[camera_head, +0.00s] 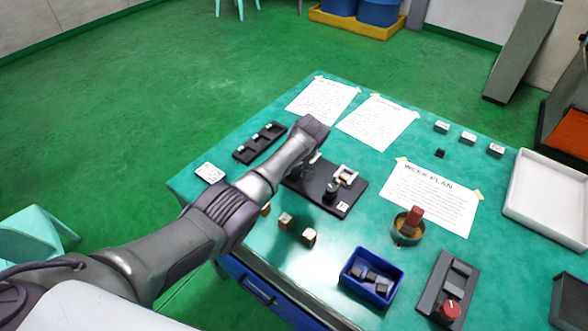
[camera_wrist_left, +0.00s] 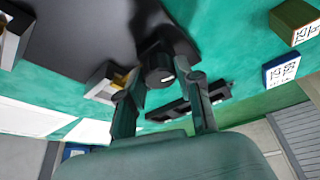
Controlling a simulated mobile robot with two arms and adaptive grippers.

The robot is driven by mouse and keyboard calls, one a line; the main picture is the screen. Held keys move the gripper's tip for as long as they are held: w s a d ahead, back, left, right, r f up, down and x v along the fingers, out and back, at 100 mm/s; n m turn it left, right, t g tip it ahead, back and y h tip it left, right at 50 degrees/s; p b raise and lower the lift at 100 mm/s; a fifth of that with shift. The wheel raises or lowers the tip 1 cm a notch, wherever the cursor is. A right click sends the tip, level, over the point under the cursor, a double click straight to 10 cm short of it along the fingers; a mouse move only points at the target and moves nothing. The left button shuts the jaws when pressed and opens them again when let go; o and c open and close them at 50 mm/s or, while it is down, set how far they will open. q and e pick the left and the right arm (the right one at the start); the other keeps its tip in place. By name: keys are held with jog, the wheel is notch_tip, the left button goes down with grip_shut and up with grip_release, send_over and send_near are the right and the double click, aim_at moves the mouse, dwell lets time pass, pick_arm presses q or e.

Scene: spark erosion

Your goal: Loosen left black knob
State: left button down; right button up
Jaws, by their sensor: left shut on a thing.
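A black fixture plate (camera_head: 352,193) lies on the green table. On its right half are a black knob (camera_head: 330,191) and a light metal bracket (camera_head: 346,175). My left arm reaches over the plate's left end, and my left gripper hides most of that end in the head view. In the left wrist view, my left gripper (camera_wrist_left: 166,80) is shut on the left black knob (camera_wrist_left: 159,68), a dark round knob with a small white mark. The plate (camera_wrist_left: 80,32) and a metal bracket (camera_wrist_left: 103,82) are beside it. My right gripper is not in view.
A black slotted tray (camera_head: 259,143) lies behind my left arm. Small blocks (camera_head: 309,236) stand in front of the plate. A blue bin (camera_head: 348,278), a round holder with a red item (camera_head: 412,218), paper sheets (camera_head: 432,198) and a white tray (camera_head: 545,203) are to the right.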

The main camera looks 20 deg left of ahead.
pick_arm(q)
jog(key=shift+f+n+g+b, duration=0.15)
jog(key=shift+n+g+b, duration=0.25)
jog(key=shift+n+b, duration=0.45)
jog(key=shift+n+y+b, duration=0.3)
jog(key=shift+n+b, duration=0.05)
jog(key=shift+n, duration=0.2)
jog(key=shift+r, duration=0.2)
jog(key=c, duration=0.8)
grip_release()
jog(key=shift+o, duration=0.2)
jog(key=v, duration=1.2)
jog(key=shift+w, duration=0.15)
